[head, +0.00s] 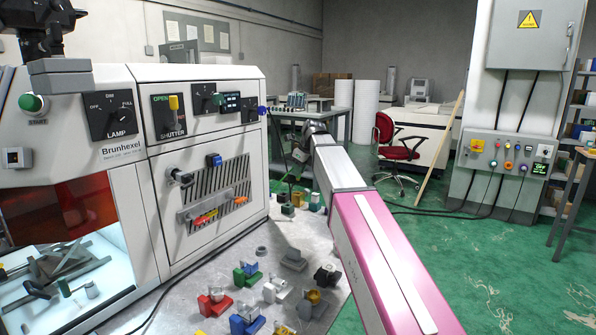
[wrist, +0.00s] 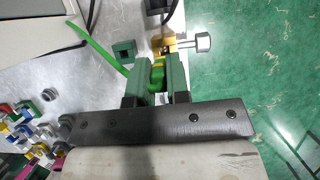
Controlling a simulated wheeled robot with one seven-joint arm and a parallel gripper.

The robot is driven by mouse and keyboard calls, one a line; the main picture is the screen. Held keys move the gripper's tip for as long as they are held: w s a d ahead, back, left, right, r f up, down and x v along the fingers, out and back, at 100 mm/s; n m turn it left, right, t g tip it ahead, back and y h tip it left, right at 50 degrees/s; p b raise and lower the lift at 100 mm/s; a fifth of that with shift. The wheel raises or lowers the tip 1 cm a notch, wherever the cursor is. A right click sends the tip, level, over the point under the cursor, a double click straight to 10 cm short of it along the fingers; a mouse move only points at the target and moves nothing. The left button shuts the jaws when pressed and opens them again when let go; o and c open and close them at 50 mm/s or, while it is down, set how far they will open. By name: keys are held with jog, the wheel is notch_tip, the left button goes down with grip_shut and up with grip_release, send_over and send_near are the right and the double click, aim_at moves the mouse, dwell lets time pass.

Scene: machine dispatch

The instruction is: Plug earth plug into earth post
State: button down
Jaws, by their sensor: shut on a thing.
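The earth plug (wrist: 157,78) is a small green and yellow piece between the two green fingers of my gripper (wrist: 158,70) in the wrist view. My gripper is shut on it. A brass-yellow fitting with a silver knob (wrist: 203,42), which looks like the earth post (wrist: 166,44), is just beyond the fingertips by the table edge. The plug's far end is close to it; I cannot tell whether it touches or is inserted. A bright green cable (wrist: 104,45) runs in from the upper left. In the head view my arm hides most of the plug and post.
A green square block with a hole (wrist: 124,50) stands left of the fingers. Several coloured clamp-like parts (head: 247,275) sit on the metal table (head: 215,290). The white Brunhexel machine (head: 205,140) borders the left. Green floor (head: 480,250) is open to the right.

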jog(key=shift+f, duration=2.35)
jog(key=shift+f, duration=0.85)
jog(key=c, duration=1)
grip_release()
jog(key=shift+r, duration=0.15)
jog(key=shift+r, duration=1.6)
